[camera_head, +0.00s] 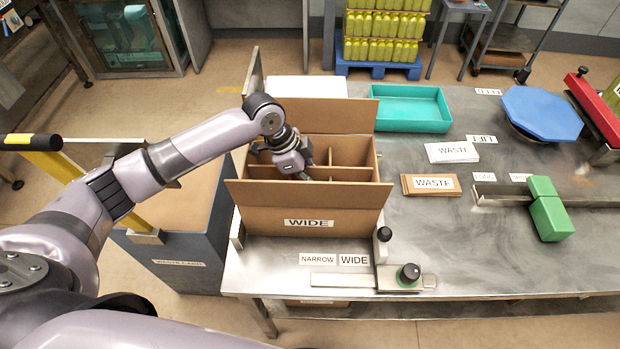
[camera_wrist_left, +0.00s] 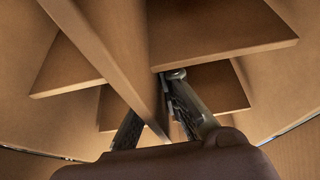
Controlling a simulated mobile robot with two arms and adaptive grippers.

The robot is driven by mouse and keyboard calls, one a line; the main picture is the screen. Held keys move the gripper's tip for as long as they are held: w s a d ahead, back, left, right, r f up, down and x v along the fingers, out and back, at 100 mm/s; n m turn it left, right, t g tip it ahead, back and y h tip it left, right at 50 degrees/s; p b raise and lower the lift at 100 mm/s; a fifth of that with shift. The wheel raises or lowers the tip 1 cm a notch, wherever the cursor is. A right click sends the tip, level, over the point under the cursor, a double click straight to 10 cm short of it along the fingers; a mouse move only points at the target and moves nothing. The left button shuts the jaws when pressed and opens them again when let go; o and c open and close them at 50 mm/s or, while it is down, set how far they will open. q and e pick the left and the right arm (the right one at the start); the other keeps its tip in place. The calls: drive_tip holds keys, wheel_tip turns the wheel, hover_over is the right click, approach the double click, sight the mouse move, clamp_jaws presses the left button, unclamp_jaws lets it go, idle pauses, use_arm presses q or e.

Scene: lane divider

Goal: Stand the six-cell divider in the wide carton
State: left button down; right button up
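The wide carton (camera_head: 285,220), a brown box marked "WIDE" with its flaps open, stands at the left end of the metal table. The six-cell divider (camera_head: 345,173) is upright inside it, below the rim, its crossed brown panels forming cells. Whether it rests on the carton floor is hidden. My left gripper (camera_head: 304,176) reaches down into the carton at the divider's left part. In the left wrist view, the fingers (camera_wrist_left: 152,98) are spread on either side of the divider's long panel (camera_wrist_left: 112,70), with a gap beside the right finger. My right gripper is not in view.
Cards marked "WASTE" (camera_head: 432,184), a blue octagonal piece (camera_head: 541,112) and green blocks (camera_head: 549,213) lie to the right. A stop with a black knob (camera_head: 408,274) is in front. The table's front middle is clear.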

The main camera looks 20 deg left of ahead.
use_arm(q)
drive_tip(key=shift+f, duration=0.6)
drive_tip(key=c, duration=1.7)
unclamp_jaws()
drive_tip(key=v, duration=1.2)
drive_tip(key=shift+r, duration=0.1)
